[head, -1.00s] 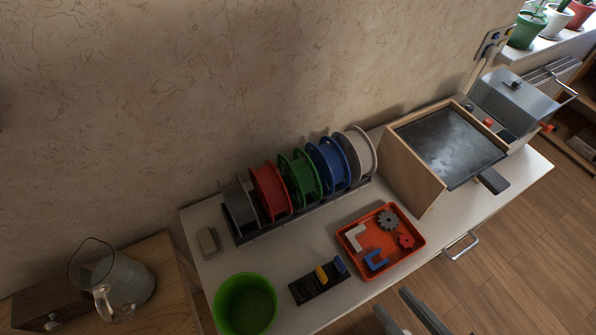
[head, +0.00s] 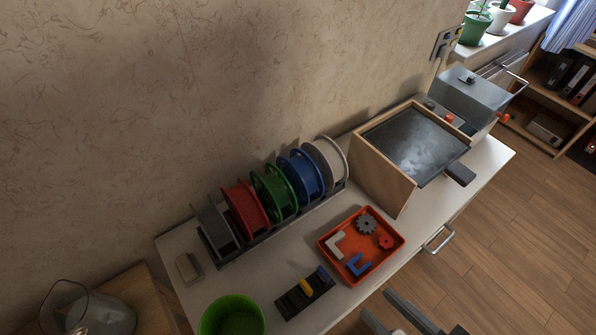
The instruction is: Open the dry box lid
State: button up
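A grey box with a see-through, bluish lid and a bar handle, likely the dry box (head: 472,97), stands at the back right end of the white table. Its lid looks closed. My gripper (head: 388,314) shows only in part at the bottom edge, in front of the table. Its two grey fingers are apart with nothing seen between them. It is far from the box.
A wooden frame with a dark plate (head: 415,147) and black handle stands just left of the box. A spool rack (head: 275,225), orange tray (head: 330,262), black holder (head: 304,302) and green bowl (head: 232,318) fill the left part. Open floor lies right.

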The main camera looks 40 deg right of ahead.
aim_at(497, 114)
jog(key=z, duration=1.55)
jog(key=i+l+z, duration=0.1)
jog(key=l+z, duration=0.25)
jog(key=i+l+z, duration=0.2)
jog(key=l+z, duration=0.15)
